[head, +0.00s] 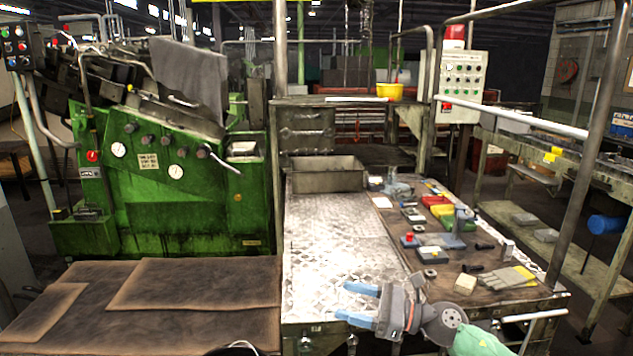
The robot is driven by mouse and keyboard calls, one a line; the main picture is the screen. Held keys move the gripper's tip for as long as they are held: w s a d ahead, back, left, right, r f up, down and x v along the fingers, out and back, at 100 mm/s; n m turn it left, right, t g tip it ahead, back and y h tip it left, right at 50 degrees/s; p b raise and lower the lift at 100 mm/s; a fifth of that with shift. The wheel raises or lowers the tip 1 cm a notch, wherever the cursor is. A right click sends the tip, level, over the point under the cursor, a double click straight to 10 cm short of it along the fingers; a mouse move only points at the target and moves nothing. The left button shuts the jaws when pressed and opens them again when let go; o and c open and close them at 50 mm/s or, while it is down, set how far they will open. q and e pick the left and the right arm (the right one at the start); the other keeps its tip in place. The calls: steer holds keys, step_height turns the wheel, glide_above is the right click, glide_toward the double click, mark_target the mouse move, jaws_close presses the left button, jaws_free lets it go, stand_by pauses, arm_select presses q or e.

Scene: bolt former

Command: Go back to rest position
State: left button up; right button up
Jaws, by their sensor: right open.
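My right gripper (360,304) shows at the bottom centre-right, with its blue fingers pointing left. The fingers are apart and nothing is between them. It is over the front part of the metal tread plate (325,250) of the workbench. My right arm comes in from the lower right. My left gripper is not in the head view.
The workbench's wooden side (440,285) holds several tools and parts, with gloves (510,278) near its front. A grey metal bin (326,175) stands at the back. The green machine (165,180) is at left, and a metal post (595,150) rises at right.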

steer(key=s+d+f+n+t+h, duration=0.45)
steer(key=d+f+n+h, duration=0.35)
steer(key=n, duration=0.8)
steer(key=s+d+f+n+t+h, duration=0.3)
steer(key=d+f+n+t+h, duration=0.25)
steer(key=f+n+h, duration=0.75)
steer(key=s+f+m+g+y, duration=0.1)
steer(key=s+f+m+g, duration=0.35)
steer(key=s, duration=0.75)
steer(key=s+f+m+g+y, duration=0.2)
steer(key=s+f+g, duration=0.5)
steer(key=s, duration=0.5)
steer(key=s+a+f+g, duration=0.1)
steer(key=s+f, duration=0.1)
steer(key=f, duration=1.6)
steer(key=s+a+f+g, duration=0.1)
steer(key=s+a+f, duration=0.1)
steer(key=f, duration=1.7)
steer(key=shift+s+a, duration=0.3)
steer(key=shift+s, duration=0.05)
